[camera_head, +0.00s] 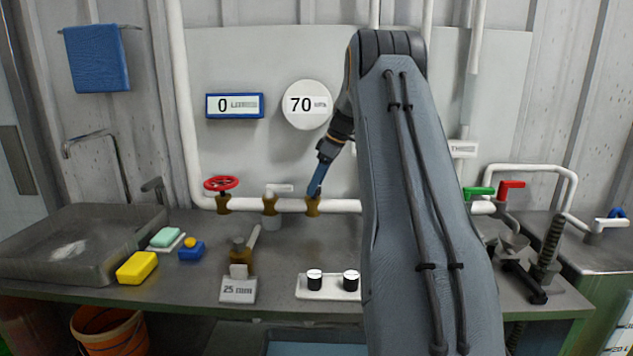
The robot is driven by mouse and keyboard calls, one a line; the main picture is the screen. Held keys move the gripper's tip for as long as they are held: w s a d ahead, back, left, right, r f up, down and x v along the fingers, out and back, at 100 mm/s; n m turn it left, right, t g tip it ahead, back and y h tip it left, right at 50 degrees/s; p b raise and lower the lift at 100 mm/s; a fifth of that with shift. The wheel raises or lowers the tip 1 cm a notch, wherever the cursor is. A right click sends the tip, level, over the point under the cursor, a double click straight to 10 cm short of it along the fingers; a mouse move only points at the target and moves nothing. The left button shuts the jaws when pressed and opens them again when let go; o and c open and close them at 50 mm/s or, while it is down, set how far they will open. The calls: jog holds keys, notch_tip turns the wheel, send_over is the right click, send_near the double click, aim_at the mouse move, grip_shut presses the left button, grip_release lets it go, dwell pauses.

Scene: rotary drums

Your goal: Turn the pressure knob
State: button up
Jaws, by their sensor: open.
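My gripper (317,187) reaches down from behind my large grey arm link. Its end is at or just above a brass valve fitting (313,207) on the white horizontal pipe; I cannot tell if they touch. A narrow blue part shows there, and I cannot tell whether it is a finger or a valve handle. Two black knobs with white tops, one on the left (314,281) and one on the right (350,281), stand on a white base on the counter, apart from the gripper. No readable label says which knob is for pressure. A round white gauge (307,104) reads 70.
A red handwheel (221,184) and a white lever valve (270,195) sit left along the pipe. A brass valve with a "25 mm" sign (238,290) stands on the counter. A yellow sponge (137,267) lies near the sink. My arm hides the counter right of centre.

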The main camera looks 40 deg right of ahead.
jog(key=shift+a, duration=0.1)
jog(key=shift+c, duration=0.2)
jog(key=c, duration=1)
jog(key=shift+m, duration=0.3)
jog(key=m+h+b, duration=0.1)
jog(key=m, duration=0.2)
jog(key=shift+a+m+t, duration=0.15)
jog(key=shift+m+t, duration=0.15)
jog(key=shift+t, duration=0.1)
jog(key=shift+a+m+h, duration=0.1)
jog(key=shift+m+h, duration=0.9)
jog(key=shift+m, duration=1.1)
jog(key=o, duration=1)
